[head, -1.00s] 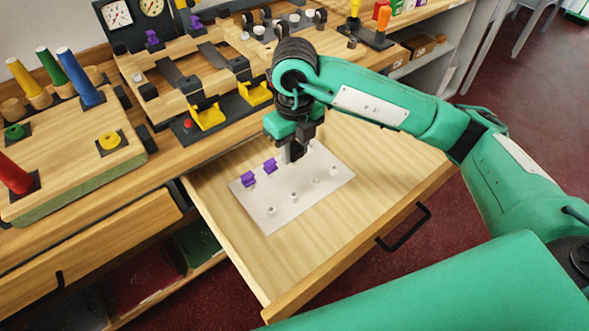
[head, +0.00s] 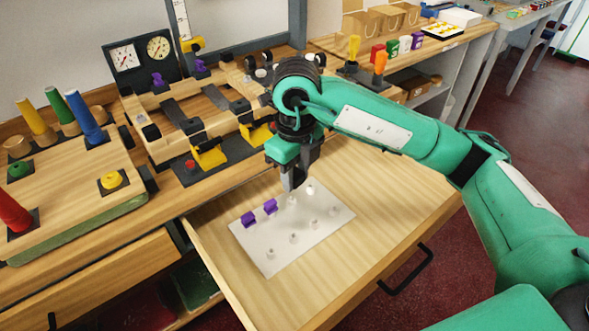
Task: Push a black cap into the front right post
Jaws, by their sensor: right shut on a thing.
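My right gripper (head: 293,186) points down over the far part of a pale plate (head: 262,238) in the open drawer. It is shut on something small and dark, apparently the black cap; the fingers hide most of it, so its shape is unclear. The plate carries several small white pegs, one (head: 310,189) just right of the fingertips, and two purple clips (head: 248,219) at its left edge. A wooden fixture (head: 166,148) stands on the counter behind the drawer. My right arm covers its right end, and I cannot make out the front right post. My left gripper is not in view.
The drawer's right floor (head: 385,190) is bare. A board with coloured cones (head: 86,120) lies at the left. Yellow brackets (head: 208,155) and a red button (head: 190,166) are at the fixture's front. An orange-topped tool (head: 380,65) stands behind my arm.

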